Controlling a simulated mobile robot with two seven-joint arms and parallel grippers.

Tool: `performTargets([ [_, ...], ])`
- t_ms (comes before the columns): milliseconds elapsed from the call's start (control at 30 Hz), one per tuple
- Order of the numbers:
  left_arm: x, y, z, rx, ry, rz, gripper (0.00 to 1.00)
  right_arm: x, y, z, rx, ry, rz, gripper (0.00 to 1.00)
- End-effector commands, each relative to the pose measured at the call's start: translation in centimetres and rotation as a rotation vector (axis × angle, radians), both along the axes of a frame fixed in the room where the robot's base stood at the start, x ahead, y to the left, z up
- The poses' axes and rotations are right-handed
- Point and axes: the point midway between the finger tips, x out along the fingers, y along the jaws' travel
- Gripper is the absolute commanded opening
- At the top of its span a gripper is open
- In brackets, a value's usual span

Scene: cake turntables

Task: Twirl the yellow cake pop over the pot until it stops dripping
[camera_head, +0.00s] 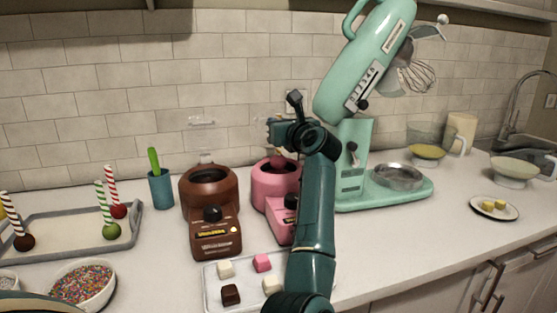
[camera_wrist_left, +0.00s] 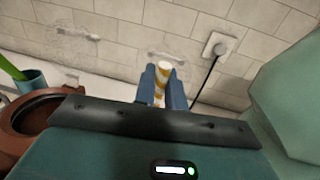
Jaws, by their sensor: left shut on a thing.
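My left gripper (camera_head: 281,131) is above the pink pot (camera_head: 268,190) in the head view. In the left wrist view its two blue fingers (camera_wrist_left: 161,92) are shut on the yellow-and-white striped stick of the yellow cake pop (camera_wrist_left: 164,68). In the head view a dark pink rounded cake pop end (camera_head: 278,160) shows below the gripper, at the pot's opening. Whether it touches the contents or drips cannot be told. My arm hides the pot's right side. My right gripper is not in view.
A brown pot (camera_head: 209,188) stands left of the pink one. A mint mixer (camera_head: 354,160) stands close on the right. A tray of cubes (camera_head: 215,292) lies in front. Cake pops stand on a grey-rimmed tray (camera_head: 60,216) at left, behind a sprinkle bowl (camera_head: 99,300).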

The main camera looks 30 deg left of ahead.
Motion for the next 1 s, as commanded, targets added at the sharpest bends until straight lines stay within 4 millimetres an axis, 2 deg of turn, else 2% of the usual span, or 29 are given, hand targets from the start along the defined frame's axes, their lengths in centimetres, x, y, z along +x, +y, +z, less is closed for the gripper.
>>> performTargets([
  [100, 0.0, 0.0, 1.3, 0.0, -0.002, -0.001, 0.0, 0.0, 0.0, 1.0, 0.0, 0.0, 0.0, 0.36],
  [500, 0.0, 0.0, 4.4, 0.001, -0.001, -0.001, 0.0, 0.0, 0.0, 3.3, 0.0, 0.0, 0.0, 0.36],
  [1000, 0.0, 0.0, 4.4, 0.001, -0.001, -0.002, 0.0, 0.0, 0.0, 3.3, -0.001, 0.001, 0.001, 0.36],
])
